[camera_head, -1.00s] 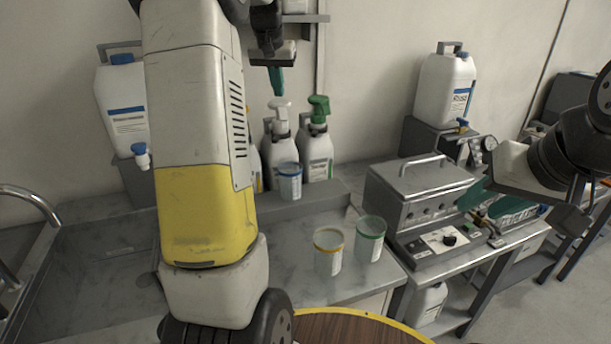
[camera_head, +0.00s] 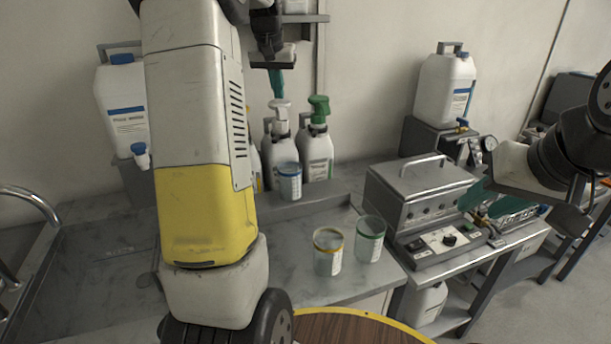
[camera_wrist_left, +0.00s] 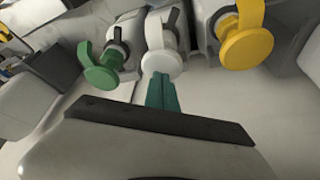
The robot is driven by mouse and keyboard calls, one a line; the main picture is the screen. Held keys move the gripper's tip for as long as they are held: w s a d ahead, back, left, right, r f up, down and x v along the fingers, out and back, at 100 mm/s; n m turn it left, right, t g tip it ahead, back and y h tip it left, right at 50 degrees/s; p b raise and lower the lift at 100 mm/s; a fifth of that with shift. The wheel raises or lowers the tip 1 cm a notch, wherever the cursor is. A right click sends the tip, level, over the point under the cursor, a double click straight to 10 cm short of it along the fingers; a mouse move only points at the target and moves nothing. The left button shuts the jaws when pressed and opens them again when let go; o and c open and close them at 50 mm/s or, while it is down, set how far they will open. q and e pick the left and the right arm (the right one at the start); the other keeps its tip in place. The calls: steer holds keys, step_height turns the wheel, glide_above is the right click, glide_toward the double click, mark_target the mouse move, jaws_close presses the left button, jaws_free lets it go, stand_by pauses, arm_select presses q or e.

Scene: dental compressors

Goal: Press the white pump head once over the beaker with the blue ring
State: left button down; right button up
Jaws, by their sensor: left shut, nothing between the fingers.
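The white pump head (camera_head: 280,104) tops a white bottle (camera_head: 281,160) on the back ledge; it also shows in the left wrist view (camera_wrist_left: 162,60). The beaker with the blue ring (camera_head: 289,182) stands in front of this bottle, below the pump head. My left gripper (camera_head: 276,92) points down just above the white pump head, fingers shut and empty. In the left wrist view its teal fingertips (camera_wrist_left: 161,78) overlap the head's lower edge; I cannot tell whether they touch. My right gripper (camera_head: 476,198) is at the right by the steel machine, its finger opening unclear.
A green pump bottle (camera_head: 319,150) stands close on the right of the white one. A yellow pump head (camera_wrist_left: 246,46) shows on the other side in the wrist view. Yellow-ringed (camera_head: 328,252) and green-ringed (camera_head: 369,240) beakers stand on the front counter.

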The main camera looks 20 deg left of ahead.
mark_target(279, 102)
arm_select(q)
steer(key=shift+f, duration=2)
steer(key=shift+r, duration=2.25)
steer(key=shift+r, duration=0.15)
steer(key=shift+r, duration=2.9)
steer(key=shift+s, duration=0.1)
